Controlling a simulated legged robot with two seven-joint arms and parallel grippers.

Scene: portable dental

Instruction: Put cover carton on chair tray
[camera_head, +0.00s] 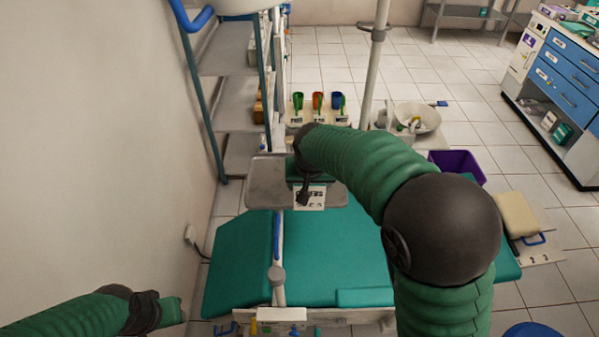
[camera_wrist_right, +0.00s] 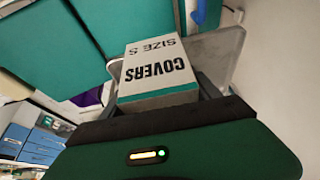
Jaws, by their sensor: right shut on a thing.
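The cover carton (camera_wrist_right: 155,72) is a pale box marked COVERS SIZE S with a green band, in the right wrist view. My right gripper (camera_wrist_right: 160,98) is shut on it. The grey chair tray (camera_head: 267,183) is above the teal chair in the head view; a grey tray surface also shows behind the carton in the wrist view (camera_wrist_right: 222,50). My right gripper (camera_head: 304,192) is over the tray; whether the carton touches it I cannot tell. A white panel with black marks (camera_head: 312,198) shows beside the gripper. My left gripper (camera_head: 172,311) is low at the left; its fingers are not clear.
The teal dental chair (camera_head: 330,250) fills the middle, with a pole (camera_head: 278,260) in front. A shelf rack (camera_head: 230,100) stands at the left wall. Coloured cups (camera_head: 317,103), a white basin (camera_head: 418,116) and a purple bin (camera_head: 457,164) are beyond. A blue drawer cabinet (camera_head: 565,80) stands right.

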